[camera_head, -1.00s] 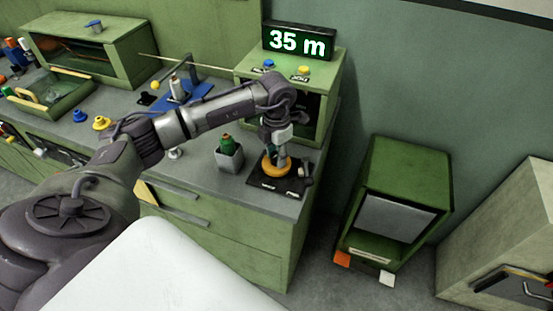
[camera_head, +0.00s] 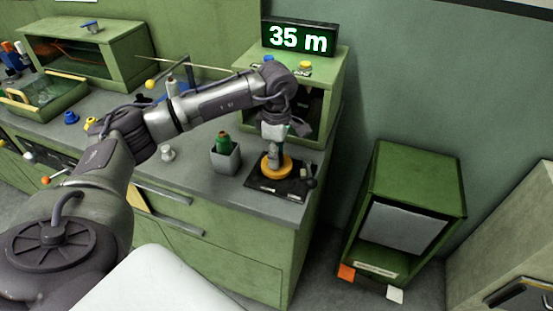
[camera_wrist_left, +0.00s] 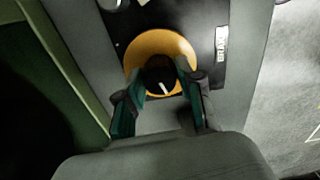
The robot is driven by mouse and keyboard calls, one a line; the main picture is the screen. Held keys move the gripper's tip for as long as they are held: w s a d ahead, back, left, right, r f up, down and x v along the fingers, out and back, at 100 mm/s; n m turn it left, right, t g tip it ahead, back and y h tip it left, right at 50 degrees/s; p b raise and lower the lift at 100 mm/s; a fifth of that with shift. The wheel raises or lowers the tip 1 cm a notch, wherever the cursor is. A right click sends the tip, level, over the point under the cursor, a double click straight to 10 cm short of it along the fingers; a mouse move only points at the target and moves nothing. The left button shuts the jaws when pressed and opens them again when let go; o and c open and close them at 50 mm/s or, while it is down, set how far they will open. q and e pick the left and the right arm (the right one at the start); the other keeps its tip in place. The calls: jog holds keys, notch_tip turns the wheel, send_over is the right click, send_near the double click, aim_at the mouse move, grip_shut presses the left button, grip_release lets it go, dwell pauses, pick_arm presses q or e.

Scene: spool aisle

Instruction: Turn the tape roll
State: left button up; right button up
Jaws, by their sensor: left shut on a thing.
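The tape roll (camera_head: 286,171) is an orange ring with a dark centre, lying flat on a black plate (camera_head: 262,183) at the front right corner of the green cabinet's grey top. In the left wrist view the tape roll (camera_wrist_left: 150,46) shows from above, with a white mark on its dark hub. My left gripper (camera_head: 275,157) points down onto it from above. In the left wrist view the gripper's fingers (camera_wrist_left: 158,78) sit on both sides of the dark hub, shut on the roll at its middle. The near part of the hub is partly hidden by the fingers. My right gripper is not in view.
A display (camera_head: 298,38) reading "35 m" stands on a green box (camera_head: 328,90) behind the plate. A grey pot (camera_head: 226,158) with a green spool stands left of it. A dark knob (camera_head: 312,183) sits at the plate's right. An open green cabinet (camera_head: 415,170) stands on the floor right.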

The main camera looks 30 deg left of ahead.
pick_arm(q)
jog(key=shift+w+m+b, duration=0.1)
jog(key=shift+m+b, duration=0.4)
jog(key=shift+m, duration=0.6)
jog(key=shift+r, duration=0.1)
jog(key=o, duration=1.2)
jog(key=shift+c, duration=0.2)
notch_tip(320, 180, up, 12)
